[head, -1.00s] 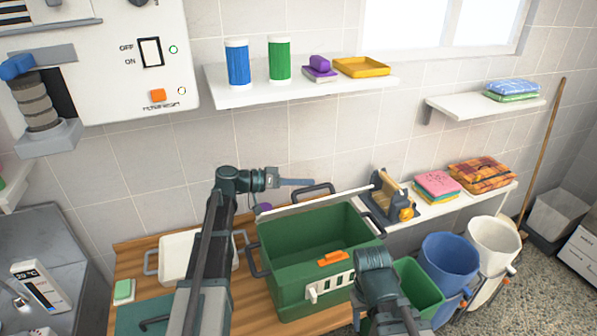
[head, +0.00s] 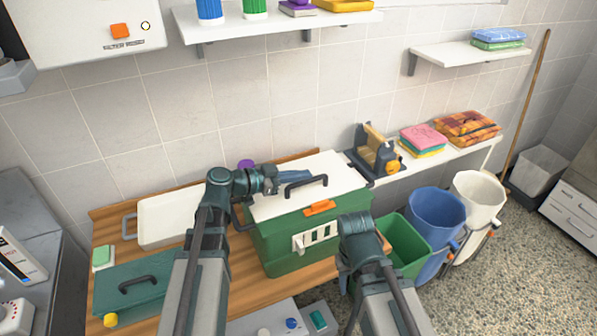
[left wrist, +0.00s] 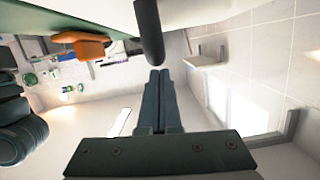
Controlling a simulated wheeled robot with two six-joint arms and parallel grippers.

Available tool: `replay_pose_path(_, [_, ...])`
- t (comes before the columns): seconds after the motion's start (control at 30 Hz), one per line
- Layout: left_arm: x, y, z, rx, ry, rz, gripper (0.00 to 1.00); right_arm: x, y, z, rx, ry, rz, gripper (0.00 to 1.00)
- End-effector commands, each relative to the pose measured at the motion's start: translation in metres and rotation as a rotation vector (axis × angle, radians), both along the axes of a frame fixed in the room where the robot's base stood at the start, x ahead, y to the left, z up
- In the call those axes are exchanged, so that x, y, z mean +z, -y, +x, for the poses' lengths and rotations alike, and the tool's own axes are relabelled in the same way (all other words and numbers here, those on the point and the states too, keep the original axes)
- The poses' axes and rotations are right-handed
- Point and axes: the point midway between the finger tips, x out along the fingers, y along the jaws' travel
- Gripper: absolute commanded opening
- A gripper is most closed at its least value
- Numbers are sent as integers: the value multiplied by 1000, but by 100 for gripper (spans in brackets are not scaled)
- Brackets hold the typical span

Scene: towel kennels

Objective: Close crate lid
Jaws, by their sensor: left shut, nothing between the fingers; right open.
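The green crate (head: 285,240) stands on the wooden bench with its white lid (head: 335,172) lying over the opening. I cannot tell whether the lid is fully flush. A black handle (head: 307,182) is on the lid, and an orange latch (head: 320,207) is at the crate's front rim. My left gripper (head: 296,175) is shut and empty, just above the lid beside the handle. The left wrist view shows its closed fingers (left wrist: 158,98) near the handle (left wrist: 149,32). My right gripper (head: 356,226) is in front of the crate's right side; its fingertips are hidden.
A white tray (head: 168,222) and a teal lid-like panel with a handle (head: 135,285) lie left of the crate. A roller device (head: 375,155) stands on the shelf to the right. Green (head: 405,250), blue (head: 434,220) and white (head: 478,200) bins stand at right.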

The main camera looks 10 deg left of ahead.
Motion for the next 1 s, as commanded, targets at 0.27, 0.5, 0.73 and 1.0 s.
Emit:
replay_pose_path(0.27, [-11, 3, -4, 0, -3, -1, 0, -11, 0, 0, 0, 0, 0, 50])
replay_pose_path(0.5, [-11, 3, -5, 0, -4, -1, 0, -11, 0, 0, 0, 0, 0, 50])
replay_pose_path(0.73, [-12, 3, -5, -1, -5, -2, 0, -11, 0, 0, 0, 0, 0, 50])
replay_pose_path(1.0, [5, 8, -6, -1, -5, -2, 0, 5, 0, 0, 0, 0, 0, 50])
